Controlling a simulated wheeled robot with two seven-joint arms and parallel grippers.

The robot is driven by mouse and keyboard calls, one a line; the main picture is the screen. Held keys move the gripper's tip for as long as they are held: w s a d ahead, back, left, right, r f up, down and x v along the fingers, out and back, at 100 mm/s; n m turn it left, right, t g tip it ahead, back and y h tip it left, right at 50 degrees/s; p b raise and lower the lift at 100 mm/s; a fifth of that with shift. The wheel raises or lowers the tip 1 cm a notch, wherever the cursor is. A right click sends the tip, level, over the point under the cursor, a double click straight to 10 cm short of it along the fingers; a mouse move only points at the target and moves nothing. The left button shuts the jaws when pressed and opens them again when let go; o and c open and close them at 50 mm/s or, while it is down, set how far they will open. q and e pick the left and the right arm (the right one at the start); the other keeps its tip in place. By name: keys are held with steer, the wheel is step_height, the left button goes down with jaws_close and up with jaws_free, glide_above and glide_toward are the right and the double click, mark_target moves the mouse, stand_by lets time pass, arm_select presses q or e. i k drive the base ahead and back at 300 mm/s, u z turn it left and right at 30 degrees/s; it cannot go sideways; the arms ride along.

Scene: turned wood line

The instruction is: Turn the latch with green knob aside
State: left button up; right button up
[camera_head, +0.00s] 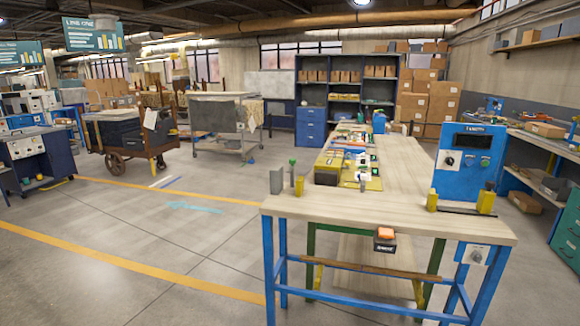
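A small green knob (293,161) sits on top of a thin upright stem at the left side of the wooden workbench (350,208). A grey upright block (276,181) stands just left of it, and a short tan post (299,186) stands just right of it. The parts are small, so I cannot tell which way the latch is turned or what it holds. Neither of my grippers is in view.
A blue control box (451,178) stands at the bench's right, behind two yellow posts (432,200). Small parts fill a yellow board (335,182).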

mark_target(292, 161)
steer(key=u, duration=0.85)
steer(key=i, duration=3.6)
steer(key=z, duration=1.6)
steer(key=i, duration=0.4)
steer(key=z, duration=2.1)
